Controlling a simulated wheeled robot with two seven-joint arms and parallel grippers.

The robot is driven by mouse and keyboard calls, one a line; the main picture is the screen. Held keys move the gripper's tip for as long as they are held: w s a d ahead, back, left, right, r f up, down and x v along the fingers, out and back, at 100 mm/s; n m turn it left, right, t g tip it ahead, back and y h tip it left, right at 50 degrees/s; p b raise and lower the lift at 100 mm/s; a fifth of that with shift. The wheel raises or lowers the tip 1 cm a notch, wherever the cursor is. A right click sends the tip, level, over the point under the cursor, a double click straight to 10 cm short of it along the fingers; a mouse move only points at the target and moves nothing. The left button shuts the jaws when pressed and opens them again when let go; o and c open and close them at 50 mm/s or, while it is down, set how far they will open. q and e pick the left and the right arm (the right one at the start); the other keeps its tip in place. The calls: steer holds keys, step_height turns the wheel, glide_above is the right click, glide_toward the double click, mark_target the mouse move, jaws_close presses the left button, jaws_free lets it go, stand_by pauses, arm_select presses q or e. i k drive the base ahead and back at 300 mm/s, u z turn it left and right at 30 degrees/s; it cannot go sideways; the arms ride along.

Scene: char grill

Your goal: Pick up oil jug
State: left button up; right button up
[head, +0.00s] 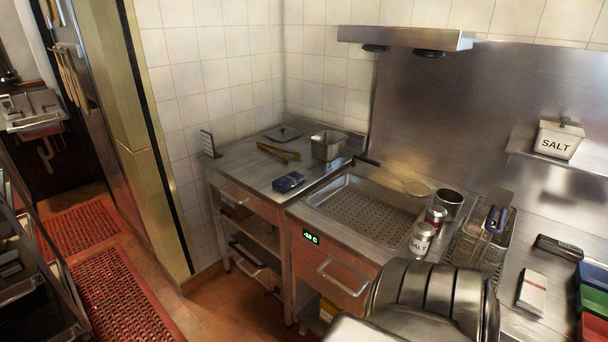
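I see nothing that I can clearly name as the oil jug. A yellow item (328,308) sits low under the counter, partly cut off by the bottom edge and too small to identify. Neither of my grippers shows in the head view. A large rounded metal part at the bottom right seems to be one of my arm links, and it hides part of the counter front.
A perforated sink-like pan (365,210) is set in the steel counter. Salt shakers (422,240), a steel canister (449,203) and fry baskets (490,240) stand to its right. Red mats (120,290) cover the floor.

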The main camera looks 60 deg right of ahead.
mark_target(328, 309)
steer(key=i, duration=0.35)
steer(key=z, duration=2.55)
